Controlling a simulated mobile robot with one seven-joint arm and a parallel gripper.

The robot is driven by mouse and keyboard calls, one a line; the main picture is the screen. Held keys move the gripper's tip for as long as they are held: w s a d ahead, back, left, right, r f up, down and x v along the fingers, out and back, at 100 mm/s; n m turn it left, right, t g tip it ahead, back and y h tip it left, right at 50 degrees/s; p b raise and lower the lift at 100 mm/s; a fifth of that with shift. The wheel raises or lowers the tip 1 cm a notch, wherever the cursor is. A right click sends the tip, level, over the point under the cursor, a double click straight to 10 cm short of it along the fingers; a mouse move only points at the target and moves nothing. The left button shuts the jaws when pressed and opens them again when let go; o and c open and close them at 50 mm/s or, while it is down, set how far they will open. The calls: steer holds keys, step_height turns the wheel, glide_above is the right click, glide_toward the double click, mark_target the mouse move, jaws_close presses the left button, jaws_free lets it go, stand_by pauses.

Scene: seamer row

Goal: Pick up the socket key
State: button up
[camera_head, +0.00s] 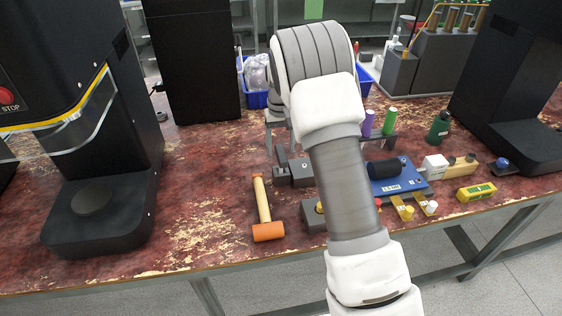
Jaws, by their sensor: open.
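I cannot make out the socket key for certain; my own arm covers the middle of the table. My arm rises from the bottom of the head view and bends over at the top. Part of my gripper (275,132) seems to show at the arm's left side, pointing down above the table behind a dark grey clamp-like block. I see nothing held in the visible part.
An orange-headed mallet (268,231) lies left of my arm. A blue fixture (411,186) with a black cylinder, a yellow level-like gauge (476,192) and a green bottle (440,126) are at right. Black machines stand at both sides.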

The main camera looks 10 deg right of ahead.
steer(key=shift+w+f+b, duration=0.1)
steer(key=shift+f+b, duration=0.45)
steer(key=shift+f, duration=2.45)
jaws_close()
